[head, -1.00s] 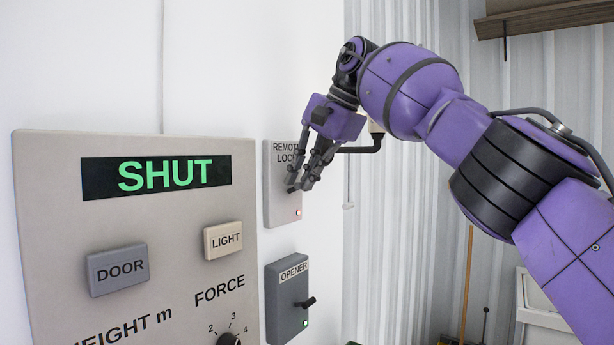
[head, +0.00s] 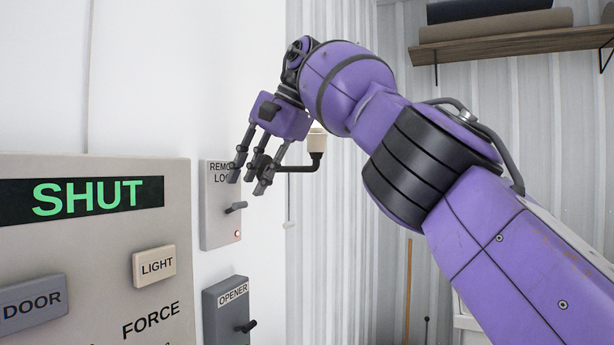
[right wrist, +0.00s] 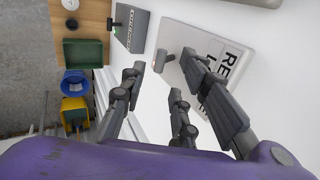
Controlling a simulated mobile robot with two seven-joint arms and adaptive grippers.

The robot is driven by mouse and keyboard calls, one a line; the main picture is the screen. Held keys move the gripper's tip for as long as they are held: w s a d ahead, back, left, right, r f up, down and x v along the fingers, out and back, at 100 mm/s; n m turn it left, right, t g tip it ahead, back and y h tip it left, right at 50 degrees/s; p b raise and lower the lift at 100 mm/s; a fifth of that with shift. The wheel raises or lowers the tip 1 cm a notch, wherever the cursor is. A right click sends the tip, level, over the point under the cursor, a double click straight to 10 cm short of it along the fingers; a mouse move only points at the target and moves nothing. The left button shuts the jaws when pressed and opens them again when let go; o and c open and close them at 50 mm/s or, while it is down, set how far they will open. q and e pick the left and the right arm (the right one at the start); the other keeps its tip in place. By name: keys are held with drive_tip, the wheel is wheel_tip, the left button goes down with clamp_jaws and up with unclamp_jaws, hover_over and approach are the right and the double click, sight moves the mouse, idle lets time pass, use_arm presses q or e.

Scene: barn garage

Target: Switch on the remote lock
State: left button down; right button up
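The remote lock (head: 220,228) is a pale grey wall box with a dark lever (head: 236,207) and a small lit red light below it. The lever sticks out to the right. My right gripper (head: 252,175) is in front of the box's upper part and covers part of its label. It is empty, with its fingers spread. In the right wrist view the box (right wrist: 178,38) lies beyond the fingers, partly hidden by them, and its lever (right wrist: 160,60) shows between the fingers, apart from them. My left gripper is not in view.
The opener box (head: 222,320) with its own lever is just below. The large control panel (head: 85,240) reads SHUT and stands at the left. A shelf (head: 510,45) is at the upper right. A green tray (right wrist: 70,58) and blue bucket (right wrist: 75,82) show in the right wrist view.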

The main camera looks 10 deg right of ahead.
drive_tip(key=s+d, duration=0.7)
drive_tip(key=d, duration=0.3)
drive_tip(key=shift+r, duration=0.15)
idle(0.6)
